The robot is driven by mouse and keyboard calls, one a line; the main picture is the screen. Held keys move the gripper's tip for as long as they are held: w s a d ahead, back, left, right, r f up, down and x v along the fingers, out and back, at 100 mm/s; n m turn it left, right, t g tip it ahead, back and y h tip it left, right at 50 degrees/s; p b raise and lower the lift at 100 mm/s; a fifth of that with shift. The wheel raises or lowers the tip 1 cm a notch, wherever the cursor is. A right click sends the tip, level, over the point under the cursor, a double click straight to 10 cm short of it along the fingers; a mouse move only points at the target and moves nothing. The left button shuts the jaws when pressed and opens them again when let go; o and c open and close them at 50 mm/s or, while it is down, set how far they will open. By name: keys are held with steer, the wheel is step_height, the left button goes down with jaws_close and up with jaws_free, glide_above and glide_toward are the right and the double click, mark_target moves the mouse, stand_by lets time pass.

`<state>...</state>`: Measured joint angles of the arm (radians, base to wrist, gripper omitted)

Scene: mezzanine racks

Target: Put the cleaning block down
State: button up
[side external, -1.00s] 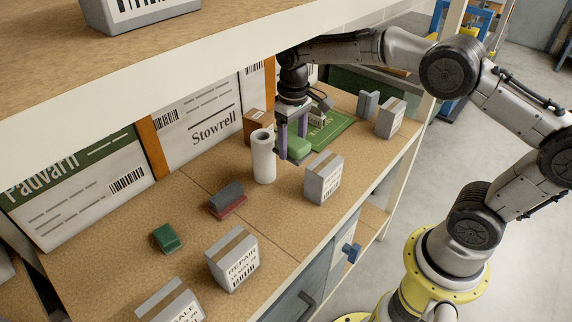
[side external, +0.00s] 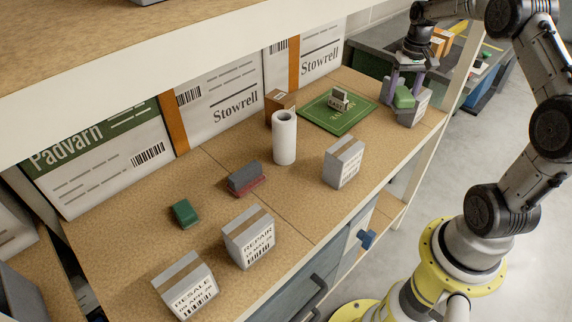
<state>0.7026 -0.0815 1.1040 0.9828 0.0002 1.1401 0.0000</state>
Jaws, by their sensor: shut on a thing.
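I cannot tell whether the block touches the carton or the board. Another green block (side external: 185,213) lies on the board at the left. A grey block with a red base (side external: 245,178) lies near the middle.
A green mat (side external: 322,122) bearing a small labelled block (side external: 340,98) lies left of my gripper. A white roll (side external: 284,138) stands upright, with a brown box (side external: 279,105) behind it. Grey cartons (side external: 343,162) stand along the front. An upper shelf (side external: 200,70) overhangs the back.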

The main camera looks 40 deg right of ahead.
steer(key=w+n, duration=0.1)
steer(key=w+f+n, duration=0.1)
steer(key=w, duration=0.1)
steer(key=w+f+n, duration=0.1)
steer(key=w, duration=0.1)
steer(key=shift+d, duration=0.35)
steer(key=w+a+n, duration=0.4)
steer(key=w+a, duration=1.2)
steer(key=w, duration=0.3)
steer(key=w+a+n, duration=0.1)
steer(key=w+a, duration=0.2)
steer(key=a, duration=0.7)
steer(key=w+a+n, duration=0.1)
steer(key=w+a, duration=0.1)
steer(key=a, duration=0.8)
steer(key=s+a+f+n, duration=0.1)
steer(key=s+a, duration=0.2)
steer(key=a, duration=1.7)
steer(key=shift+s+a+f+n, duration=0.6)
steer(key=shift+s+a+f, duration=0.4)
steer(key=shift+s+a, duration=2.85)
steer(key=shift+s+a+f+n, duration=0.8)
steer(key=shift+s+a, duration=1.4)
steer(key=shift+a, duration=3.25)
steer(key=shift+f, duration=3.65)
